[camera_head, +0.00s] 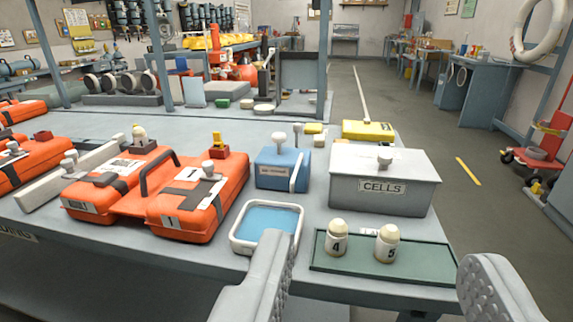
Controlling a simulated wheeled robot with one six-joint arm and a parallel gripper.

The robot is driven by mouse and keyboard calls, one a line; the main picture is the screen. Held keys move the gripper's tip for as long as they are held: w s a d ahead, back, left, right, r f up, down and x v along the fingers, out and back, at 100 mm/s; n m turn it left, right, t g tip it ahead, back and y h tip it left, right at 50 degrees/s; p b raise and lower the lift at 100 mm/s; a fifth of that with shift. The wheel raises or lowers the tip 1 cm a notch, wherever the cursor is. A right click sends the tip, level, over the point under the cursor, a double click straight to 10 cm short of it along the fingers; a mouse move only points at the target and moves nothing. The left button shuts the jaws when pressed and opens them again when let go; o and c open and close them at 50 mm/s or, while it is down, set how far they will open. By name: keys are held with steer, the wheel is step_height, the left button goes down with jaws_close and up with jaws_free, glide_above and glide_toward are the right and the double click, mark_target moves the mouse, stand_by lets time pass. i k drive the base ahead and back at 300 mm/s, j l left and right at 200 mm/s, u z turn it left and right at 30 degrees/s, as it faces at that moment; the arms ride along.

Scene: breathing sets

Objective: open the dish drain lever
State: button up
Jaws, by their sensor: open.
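A shallow dish (239,244) with a pale rounded rim and a blue inside sits near the table's front edge. Just behind it stands a blue box (270,171) with a small label and a white knob on top. A white lever-like bar (297,172) stands nearly upright at the box's right side. I cannot tell for sure that this bar is the drain lever; no other lever shows on the dish. My gripper (382,253) is open and empty, its left finger in front of the dish and partly hiding its front right corner, its right finger at the lower right.
A green tray (330,264) with bottles marked 4 (336,238) and 5 (387,245) lies between my fingers. A grey CELLS box (400,204) stands behind it. An orange breathing set (205,212) is left of the dish. A yellow block (368,130) lies farther back.

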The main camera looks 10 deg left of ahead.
mark_target(296, 127)
steer(key=u, duration=0.3)
steer(key=i+l, duration=0.15)
steer(key=i, duration=0.3)
steer(key=i+l, duration=0.15)
steer(key=i, duration=0.35)
steer(key=u, duration=0.05)
